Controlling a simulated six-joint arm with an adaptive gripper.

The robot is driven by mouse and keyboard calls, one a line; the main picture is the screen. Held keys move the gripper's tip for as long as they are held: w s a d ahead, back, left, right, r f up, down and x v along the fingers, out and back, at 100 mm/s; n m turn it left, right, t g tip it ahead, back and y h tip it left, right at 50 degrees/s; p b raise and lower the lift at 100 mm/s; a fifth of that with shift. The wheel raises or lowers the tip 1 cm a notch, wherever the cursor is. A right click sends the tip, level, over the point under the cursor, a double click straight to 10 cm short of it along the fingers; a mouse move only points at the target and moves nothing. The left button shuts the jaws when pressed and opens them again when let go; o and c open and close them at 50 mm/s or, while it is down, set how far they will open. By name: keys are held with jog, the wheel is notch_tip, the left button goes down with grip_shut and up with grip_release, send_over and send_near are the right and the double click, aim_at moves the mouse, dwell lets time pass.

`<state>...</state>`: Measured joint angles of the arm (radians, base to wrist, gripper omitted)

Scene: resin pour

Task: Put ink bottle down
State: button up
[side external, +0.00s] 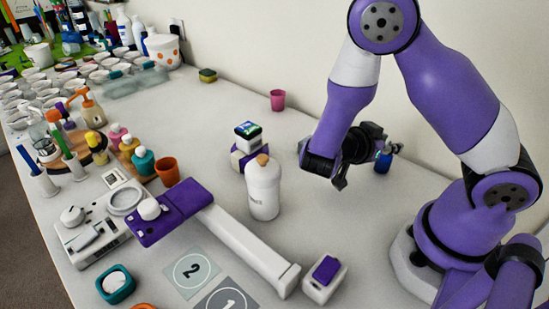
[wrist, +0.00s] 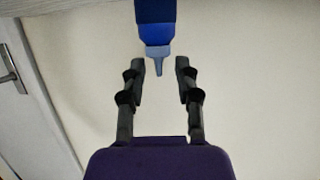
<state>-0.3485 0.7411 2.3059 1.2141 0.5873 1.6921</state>
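The ink bottle is the blue bottle with a narrow nozzle (side external: 383,161) standing on the table near the wall in the side view, partly behind my gripper. In the wrist view the blue bottle (wrist: 156,14) shows upside down at the top centre, nozzle pointing down. My gripper (wrist: 159,67) is open, one dark finger on each side of the nozzle tip. No contact shows between the fingers and the bottle. The bottle's upper part is hard to make out in the side view.
A white bottle with a tan cap (side external: 263,190) stands left of my arm, before a purple box (side external: 243,158). A pink cup (side external: 278,100) stands near the wall. A purple and white device (side external: 240,235) lies in front. Bare table surrounds the blue bottle.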

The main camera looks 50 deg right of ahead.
jog(key=w+a+r+n+t+y, duration=0.2)
jog(key=a+r+n+t+y, duration=0.7)
jog(key=n, duration=1.1)
jog(key=a+r+y, duration=0.3)
jog(key=a+y, duration=0.1)
jog(key=a, duration=0.1)
jog(key=shift+w+a+n+y, duration=0.25)
jog(key=shift+a+n+y, duration=0.05)
jog(key=shift+a+n, duration=0.1)
